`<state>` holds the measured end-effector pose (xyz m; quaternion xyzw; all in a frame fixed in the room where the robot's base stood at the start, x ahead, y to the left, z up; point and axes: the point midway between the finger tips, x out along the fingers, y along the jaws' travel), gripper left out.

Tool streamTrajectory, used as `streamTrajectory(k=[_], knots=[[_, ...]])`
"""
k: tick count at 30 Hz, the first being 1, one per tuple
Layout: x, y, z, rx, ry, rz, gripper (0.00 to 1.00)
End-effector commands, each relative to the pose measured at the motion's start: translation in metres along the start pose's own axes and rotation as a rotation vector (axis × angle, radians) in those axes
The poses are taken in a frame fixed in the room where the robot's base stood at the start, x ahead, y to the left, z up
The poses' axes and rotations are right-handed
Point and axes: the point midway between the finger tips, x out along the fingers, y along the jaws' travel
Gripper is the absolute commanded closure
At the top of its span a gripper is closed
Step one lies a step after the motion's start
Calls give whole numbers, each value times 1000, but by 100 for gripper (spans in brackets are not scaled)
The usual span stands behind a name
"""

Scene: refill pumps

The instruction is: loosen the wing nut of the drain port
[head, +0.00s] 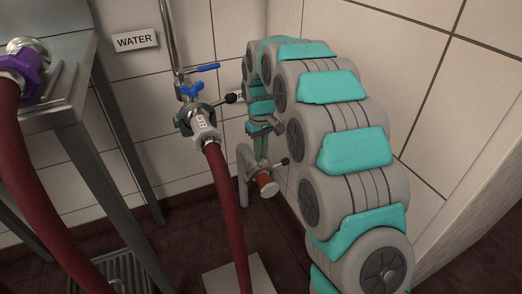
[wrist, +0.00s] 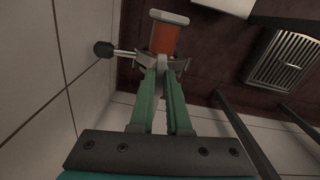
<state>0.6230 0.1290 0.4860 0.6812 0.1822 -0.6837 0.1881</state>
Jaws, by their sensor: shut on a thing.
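The drain port shows low by the wall in the head view, as an orange-red piece with a pale end cap (head: 268,187). In the wrist view its orange body (wrist: 169,40) points to the top, under the pale cap (wrist: 170,17). A grey metal wing nut (wrist: 178,64) sits at its base, partly hidden by my fingertips. A rod with a black knob (wrist: 103,49) sticks out to the left there; the knob (head: 285,161) is right of the port in the head view. My gripper (wrist: 164,72), with green fingers, is shut on the wing nut; it also shows in the head view (head: 261,155).
A red hose (head: 228,205) hangs from the water port (head: 195,115), which has blue handles, left of my arm. A steel table (head: 62,110) with a purple-collared hose (head: 18,72) stands at the left. A floor drain grate (wrist: 285,62) lies right in the wrist view.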

Motion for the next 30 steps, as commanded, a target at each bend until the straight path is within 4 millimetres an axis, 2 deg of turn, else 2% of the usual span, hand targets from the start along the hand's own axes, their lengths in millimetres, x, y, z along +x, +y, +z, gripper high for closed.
streamTrajectory(k=[30], knots=[[-2,0,0,-965,1,4,100]])
